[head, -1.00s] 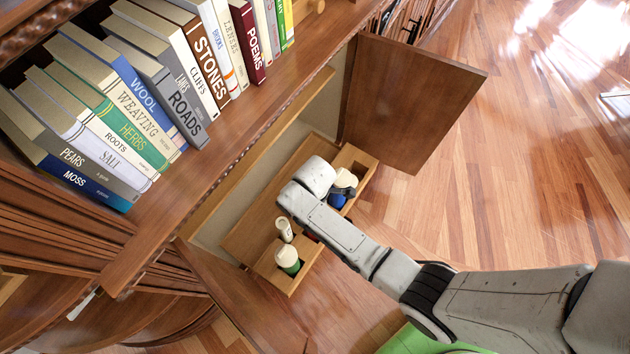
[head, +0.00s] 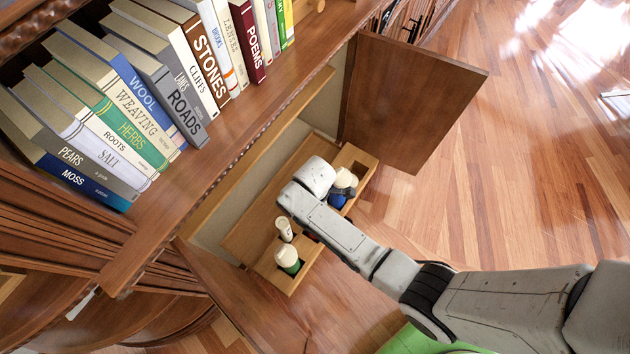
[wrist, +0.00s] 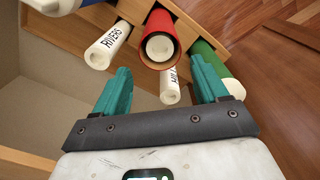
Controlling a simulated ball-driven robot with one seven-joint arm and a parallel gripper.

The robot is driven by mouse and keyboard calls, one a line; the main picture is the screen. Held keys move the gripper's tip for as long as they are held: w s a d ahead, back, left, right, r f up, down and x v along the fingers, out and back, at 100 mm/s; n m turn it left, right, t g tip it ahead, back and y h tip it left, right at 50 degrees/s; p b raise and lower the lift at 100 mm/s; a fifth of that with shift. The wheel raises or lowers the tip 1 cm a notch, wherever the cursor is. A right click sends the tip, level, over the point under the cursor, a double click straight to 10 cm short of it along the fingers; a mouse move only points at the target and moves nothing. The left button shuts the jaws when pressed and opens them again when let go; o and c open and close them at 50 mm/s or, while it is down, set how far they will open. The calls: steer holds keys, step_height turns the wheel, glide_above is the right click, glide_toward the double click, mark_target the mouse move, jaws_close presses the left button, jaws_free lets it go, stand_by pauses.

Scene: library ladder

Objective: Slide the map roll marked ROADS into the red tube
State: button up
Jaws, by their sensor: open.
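In the wrist view the red tube (wrist: 173,23) stands in a wooden rack with a white roll (wrist: 158,47) inside its mouth. No lettering shows on that roll, so I cannot tell if it is the ROADS one. My gripper (wrist: 157,63) is open, its teal fingers apart on either side below the red tube's mouth, with nothing held between them. In the head view my arm hides the gripper and the red tube.
A roll marked RIVERS (wrist: 107,46) and a partly covered lettered roll (wrist: 170,86) stand close by. The green tube (wrist: 204,52) and blue tube (head: 337,200) flank them. The wooden rack (head: 243,235) sits between open cabinet doors, below a bookshelf (head: 215,150). Floor is clear at right.

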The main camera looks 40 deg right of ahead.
step_height(320, 180, up, 11)
steer(key=p, duration=0.2)
stand_by(0.3)
steer(key=shift+f, duration=0.1)
stand_by(0.7)
